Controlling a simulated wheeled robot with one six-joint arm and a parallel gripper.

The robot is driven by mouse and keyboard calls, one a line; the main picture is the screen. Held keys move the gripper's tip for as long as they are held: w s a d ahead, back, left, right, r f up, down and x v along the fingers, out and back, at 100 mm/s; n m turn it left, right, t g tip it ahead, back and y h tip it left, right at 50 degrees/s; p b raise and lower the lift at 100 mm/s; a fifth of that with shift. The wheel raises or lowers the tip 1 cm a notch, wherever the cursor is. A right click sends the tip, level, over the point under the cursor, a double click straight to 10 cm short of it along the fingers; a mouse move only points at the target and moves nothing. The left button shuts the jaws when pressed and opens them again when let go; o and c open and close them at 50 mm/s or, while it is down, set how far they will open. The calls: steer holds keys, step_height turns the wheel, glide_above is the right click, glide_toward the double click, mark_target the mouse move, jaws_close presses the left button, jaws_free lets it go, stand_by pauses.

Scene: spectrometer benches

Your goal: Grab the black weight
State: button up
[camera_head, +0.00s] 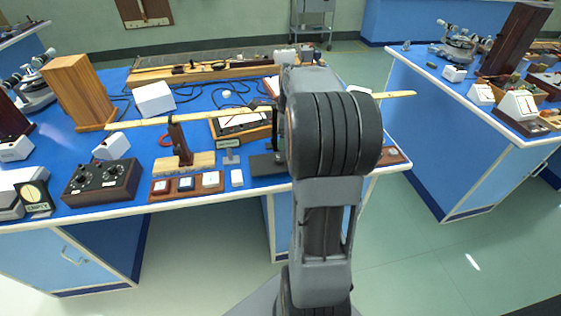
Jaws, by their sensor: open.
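No object is plainly recognisable as the black weight. A dark flat block (264,166) lies on the blue bench top, just left of my arm's large dark joint, which covers its right part. I cannot tell whether this block is the weight. My arm rises through the middle of the view and reaches over the bench. My gripper's fingertips are hidden behind the arm, so their place relative to the block does not show.
A long wooden beam (150,122) spans the blue bench (65,200). A wooden box (80,92), a black dial box (103,183), a wooden tray of small blocks (186,187) and a framed meter (240,125) crowd it. Clear floor (410,235) separates it from the right bench (445,160).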

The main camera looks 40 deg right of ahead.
mark_target(280, 157)
steer(key=shift+w+a+f+b, duration=0.1)
steer(key=shift+a+f+b, duration=0.1)
steer(key=shift+f, duration=1.15)
steer(key=shift+w+a+f+b, duration=0.1)
steer(key=shift+w+a+f, duration=0.05)
steer(key=shift+f, duration=1.15)
steer(key=shift+w+a+f+b, duration=0.1)
steer(key=shift+a+f, duration=0.1)
steer(key=shift+f, duration=1.15)
steer(key=c, duration=1.1)
steer(key=shift+c, duration=0.2)
